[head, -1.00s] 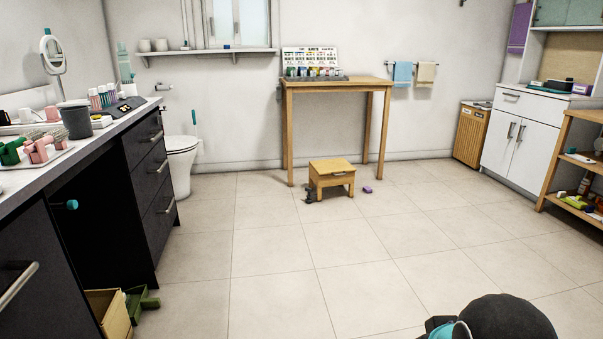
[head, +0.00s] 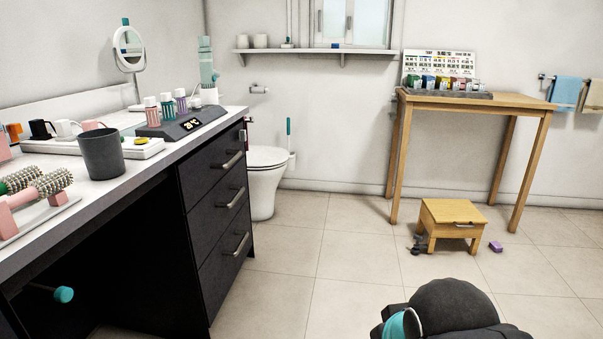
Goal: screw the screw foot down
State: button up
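A teal knob (head: 63,294) on a thin rod sticks out in the dark opening under the vanity counter, at the lower left. I cannot tell whether it is the screw foot; no other part in view is clearly one. Part of my arm, black with a teal band, shows at the bottom right. My gripper's fingers are not in view.
The black drawer cabinet (head: 222,240) stands right of the opening. A small wooden stool (head: 450,220), small dark things and a purple block (head: 496,247) are on the floor. The tiled floor between is clear.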

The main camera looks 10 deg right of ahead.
aim_at(417, 239)
jog(key=z, duration=0.1)
jog(key=i, duration=1.9)
jog(key=z, duration=0.65)
jog(key=i, duration=1.4)
jog(key=z, duration=0.45)
